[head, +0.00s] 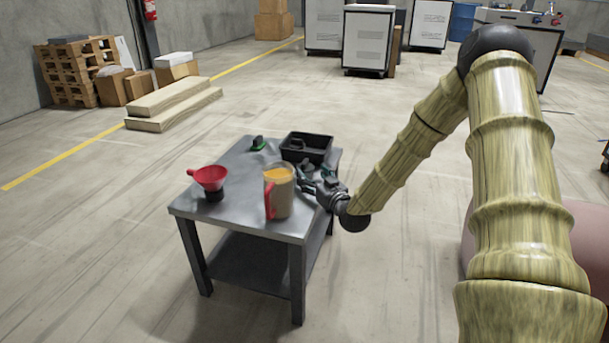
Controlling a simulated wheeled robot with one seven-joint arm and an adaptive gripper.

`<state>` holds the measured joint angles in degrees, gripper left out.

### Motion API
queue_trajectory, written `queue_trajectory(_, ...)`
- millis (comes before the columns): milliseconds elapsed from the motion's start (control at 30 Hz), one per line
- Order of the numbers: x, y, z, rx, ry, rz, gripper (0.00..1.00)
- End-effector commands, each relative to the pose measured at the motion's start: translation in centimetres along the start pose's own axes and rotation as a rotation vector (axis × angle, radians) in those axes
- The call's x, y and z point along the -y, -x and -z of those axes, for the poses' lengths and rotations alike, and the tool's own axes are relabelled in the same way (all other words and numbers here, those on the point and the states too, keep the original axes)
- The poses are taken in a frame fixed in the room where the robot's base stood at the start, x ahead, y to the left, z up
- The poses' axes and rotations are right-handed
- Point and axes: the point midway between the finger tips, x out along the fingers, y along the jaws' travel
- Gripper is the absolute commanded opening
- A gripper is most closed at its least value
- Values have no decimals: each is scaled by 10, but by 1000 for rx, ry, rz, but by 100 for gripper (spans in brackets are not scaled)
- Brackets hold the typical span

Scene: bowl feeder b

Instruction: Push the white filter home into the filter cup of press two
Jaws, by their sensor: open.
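My gripper (309,182) is open at the right side of a small grey metal table (239,218). Its fingers point left, close to a tan jug (282,200) with orange contents and a red handle. I cannot tell whether they touch the jug. I cannot make out a white filter, a filter cup or a press in this view. A red funnel (209,178) stands on a dark base at the table's left. Small dark and teal parts near my fingers are too small to identify.
A black open bin (306,148) and a small green-and-black item (258,144) are at the table's back. Wooden planks (174,104), pallets (77,70) and boxes stand behind left. White cabinets (368,40) stand at the back. The floor around the table is clear.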

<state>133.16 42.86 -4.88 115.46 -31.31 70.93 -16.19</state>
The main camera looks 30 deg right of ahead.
Motion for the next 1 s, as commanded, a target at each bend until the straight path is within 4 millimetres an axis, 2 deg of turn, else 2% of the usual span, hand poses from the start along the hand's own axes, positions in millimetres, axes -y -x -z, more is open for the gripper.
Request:
queue_trajectory(333,2,-38,-3,-1,1,3,68)
queue_trajectory(667,2,-43,0,0,0,3,68)
queue_trajectory(900,2,-43,-1,0,0,3,28)
queue_trajectory(1000,2,-43,0,0,0,3,28)
